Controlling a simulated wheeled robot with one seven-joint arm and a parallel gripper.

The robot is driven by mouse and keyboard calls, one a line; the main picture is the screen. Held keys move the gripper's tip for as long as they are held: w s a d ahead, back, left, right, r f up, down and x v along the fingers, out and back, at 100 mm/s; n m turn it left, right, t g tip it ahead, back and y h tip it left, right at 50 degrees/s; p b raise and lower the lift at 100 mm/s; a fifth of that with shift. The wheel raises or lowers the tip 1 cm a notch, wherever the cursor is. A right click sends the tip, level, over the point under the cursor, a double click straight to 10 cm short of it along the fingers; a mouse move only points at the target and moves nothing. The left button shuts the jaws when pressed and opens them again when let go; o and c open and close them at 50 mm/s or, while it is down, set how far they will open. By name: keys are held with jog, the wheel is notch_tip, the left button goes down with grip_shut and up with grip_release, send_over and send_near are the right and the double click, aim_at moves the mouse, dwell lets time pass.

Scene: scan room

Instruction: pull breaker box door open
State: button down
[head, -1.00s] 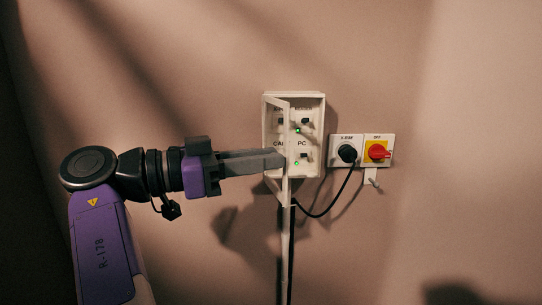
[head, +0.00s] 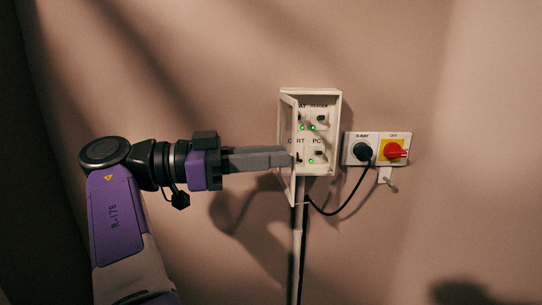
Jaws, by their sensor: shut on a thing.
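The white breaker box (head: 310,92) is on the wall near the picture's middle. Its door (head: 287,105) is hinged at the left and stands swung out from the box, seen nearly edge-on. Inside, several dark switches with green lights show beside labels, one reading PC. My gripper (head: 288,159) reaches in from the left, level, with its grey fingers at the lower part of the door. The fingers are shut on the door. The exact contact at the fingertips is hard to make out.
Right of the box is a wall plate with a black plug (head: 363,152) and a red rotary switch (head: 395,150) on yellow. A black cable (head: 345,205) loops from the plug to below the box. A pale conduit (head: 298,240) runs down the wall. Bare wall surrounds these.

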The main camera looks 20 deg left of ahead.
jog(key=shift+f, duration=0.15)
jog(key=c, duration=1.3)
grip_release()
jog(key=shift+c, duration=0.2)
notch_tip(320, 180, up, 20)
jog(key=p, duration=1.5)
